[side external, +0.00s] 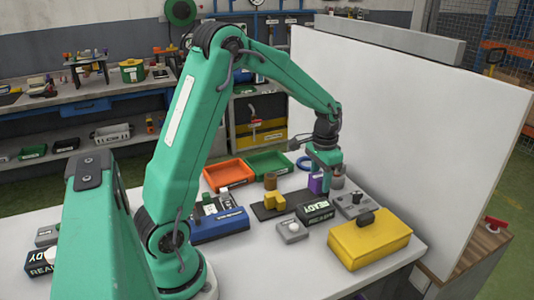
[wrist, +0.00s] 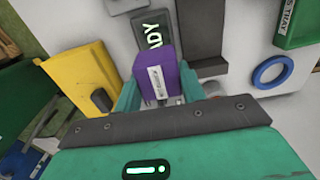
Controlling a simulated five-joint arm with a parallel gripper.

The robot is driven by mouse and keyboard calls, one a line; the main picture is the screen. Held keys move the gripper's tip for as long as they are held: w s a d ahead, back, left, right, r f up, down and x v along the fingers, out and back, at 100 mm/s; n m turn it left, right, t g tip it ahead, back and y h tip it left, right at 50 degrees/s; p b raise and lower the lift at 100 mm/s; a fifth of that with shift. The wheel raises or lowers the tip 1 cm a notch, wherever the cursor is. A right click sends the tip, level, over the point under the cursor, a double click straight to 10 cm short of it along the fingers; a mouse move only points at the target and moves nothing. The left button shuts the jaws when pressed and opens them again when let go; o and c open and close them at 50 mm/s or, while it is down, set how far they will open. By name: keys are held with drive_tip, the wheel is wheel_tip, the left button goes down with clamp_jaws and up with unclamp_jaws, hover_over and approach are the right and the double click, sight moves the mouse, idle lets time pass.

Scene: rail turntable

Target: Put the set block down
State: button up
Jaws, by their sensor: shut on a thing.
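My gripper (side external: 327,182) is shut on a purple block (side external: 315,184), which stands upright between the green fingers. In the wrist view the purple block (wrist: 151,78) shows a white label, and my gripper's fingers (wrist: 160,94) are on both sides of it. The block is behind the black READY sign (side external: 316,213), close to the right end of the dark plate (side external: 259,213). Its lower end is partly hidden, so I cannot tell whether it touches anything below.
A yellow stepped block (side external: 274,201) and a brown cylinder (side external: 270,181) are by the dark plate. A grey knob box (side external: 353,206) and yellow case (side external: 370,243) stand right. Orange (side external: 229,176) and green trays (side external: 270,166) and a blue ring (wrist: 272,72) lie behind. A white panel (side external: 400,130) stands right.

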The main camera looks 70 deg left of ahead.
hover_over(306, 197)
wheel_tip(306, 197, down, 5)
drive_tip(key=shift+w+a+r, duration=0.1)
drive_tip(key=shift+a, duration=0.05)
drive_tip(key=shift+f, duration=2.05)
drive_tip(key=shift+f, duration=0.1)
drive_tip(key=o, duration=1.2)
drive_tip(key=shift+c, duration=0.2)
wheel_tip(306, 197, up, 12)
drive_tip(key=shift+r, duration=0.15)
